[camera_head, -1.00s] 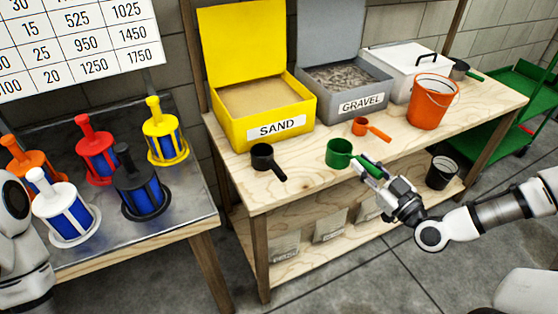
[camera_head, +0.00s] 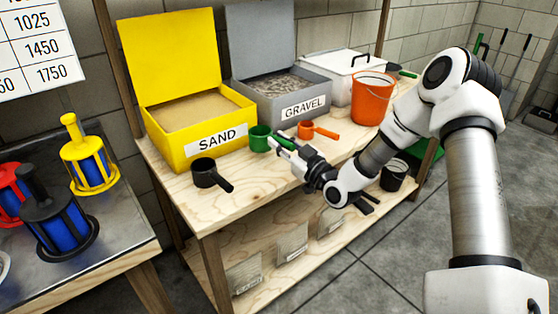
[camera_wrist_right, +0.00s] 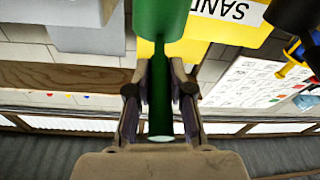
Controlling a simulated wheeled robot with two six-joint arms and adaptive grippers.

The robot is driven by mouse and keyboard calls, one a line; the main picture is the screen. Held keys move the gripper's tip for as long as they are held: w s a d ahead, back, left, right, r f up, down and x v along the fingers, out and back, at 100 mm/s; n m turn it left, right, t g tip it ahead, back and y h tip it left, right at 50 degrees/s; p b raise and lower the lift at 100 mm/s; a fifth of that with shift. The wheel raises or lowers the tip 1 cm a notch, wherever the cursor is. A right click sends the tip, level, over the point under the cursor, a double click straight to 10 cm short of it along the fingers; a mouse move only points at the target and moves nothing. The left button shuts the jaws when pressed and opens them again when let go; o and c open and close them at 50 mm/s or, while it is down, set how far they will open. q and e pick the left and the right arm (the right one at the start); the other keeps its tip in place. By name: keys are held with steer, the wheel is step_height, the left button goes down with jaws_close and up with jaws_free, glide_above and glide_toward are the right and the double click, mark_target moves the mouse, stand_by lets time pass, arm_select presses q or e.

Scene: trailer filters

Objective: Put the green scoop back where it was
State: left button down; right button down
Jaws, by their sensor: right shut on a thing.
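The green scoop (camera_head: 259,138) is by the front right corner of the sand box, left of the orange scoop (camera_head: 306,129). Its handle points toward my right gripper (camera_head: 285,147). In the right wrist view, the green scoop's handle (camera_wrist_right: 160,100) lies between the two fingers of my right gripper (camera_wrist_right: 160,95), which is shut on it. Its cup is cut off by the top edge there. I cannot tell whether the cup touches the bench or hangs just above it. My left gripper is out of view.
The yellow sand box (camera_head: 185,158), grey gravel box (camera_head: 272,117), white lidded box (camera_head: 338,92) and orange bucket (camera_head: 373,98) stand along the wooden bench (camera_head: 250,185). A black scoop (camera_head: 205,174) lies at the front left. Bare bench top lies between the black and green scoops.

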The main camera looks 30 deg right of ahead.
mark_target(267, 143)
steer(key=shift+w+f, duration=0.25)
steer(key=shift+f, duration=0.15)
step_height(267, 143, down, 3)
steer(key=shift+r+b, duration=0.1)
steer(key=shift+b, duration=0.35)
steer(key=shift+s, duration=0.1)
steer(key=c, duration=1)
jaws_free()
steer(key=shift+c, duration=0.2)
